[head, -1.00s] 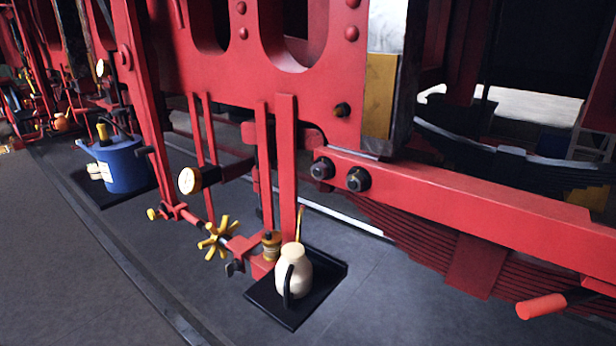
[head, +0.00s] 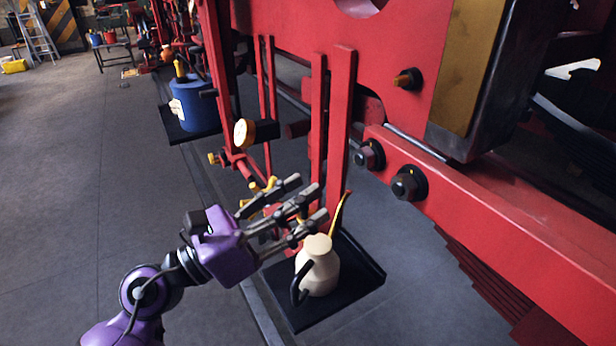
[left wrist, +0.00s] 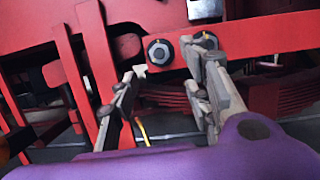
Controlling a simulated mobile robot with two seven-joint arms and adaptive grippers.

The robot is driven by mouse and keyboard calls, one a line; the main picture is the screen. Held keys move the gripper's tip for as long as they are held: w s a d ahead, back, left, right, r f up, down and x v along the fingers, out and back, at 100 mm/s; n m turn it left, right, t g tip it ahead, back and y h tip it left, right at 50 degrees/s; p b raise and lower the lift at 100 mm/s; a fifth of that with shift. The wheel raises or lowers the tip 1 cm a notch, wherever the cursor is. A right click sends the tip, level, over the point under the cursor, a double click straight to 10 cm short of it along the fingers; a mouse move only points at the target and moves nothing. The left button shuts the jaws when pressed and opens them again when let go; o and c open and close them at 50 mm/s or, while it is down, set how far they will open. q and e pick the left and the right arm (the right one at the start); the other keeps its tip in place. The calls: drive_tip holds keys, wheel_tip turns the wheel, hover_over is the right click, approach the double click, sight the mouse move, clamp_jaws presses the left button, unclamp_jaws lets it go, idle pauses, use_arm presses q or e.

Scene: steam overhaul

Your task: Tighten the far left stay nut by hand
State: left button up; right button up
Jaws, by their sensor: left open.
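Two dark hex nuts sit side by side on the red beam (head: 500,215) in the head view: the left nut (head: 369,155) and the right nut (head: 409,183). I cannot tell for sure which one is the far left stay nut. My left gripper (head: 312,198) is open and empty, below and left of both nuts, apart from them. In the left wrist view, the left nut (left wrist: 160,52) shows between the spread fingers, farther off. The right nut (left wrist: 205,40) is partly covered by the right finger. My right gripper is not in view.
A cream jug (head: 318,268) stands on a black tray (head: 360,288) just below my left fingers. Two red upright bars (head: 340,120) stand beyond the fingers.

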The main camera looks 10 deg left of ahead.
sight(358, 161)
use_arm(q)
drive_tip(key=shift+w+d+r+m+g+y, duration=0.4)
drive_tip(key=shift+w+d+m, duration=0.55)
drive_tip(key=shift+m, duration=0.8)
drive_tip(key=shift+w+d+r+m+g+y, duration=0.55)
drive_tip(key=shift+d+m, duration=0.55)
drive_tip(key=shift+m, duration=0.7)
drive_tip(key=shift+w+d+r+m+g+y, duration=0.2)
drive_tip(key=shift+w+d+r+m, duration=0.25)
drive_tip(key=shift+w+d+m, duration=0.95)
drive_tip(key=shift+s+a+m, duration=0.35)
drive_tip(key=shift+a, duration=0.05)
drive_tip(key=shift+p+x, duration=0.35)
drive_tip(key=shift+x, duration=1.25)
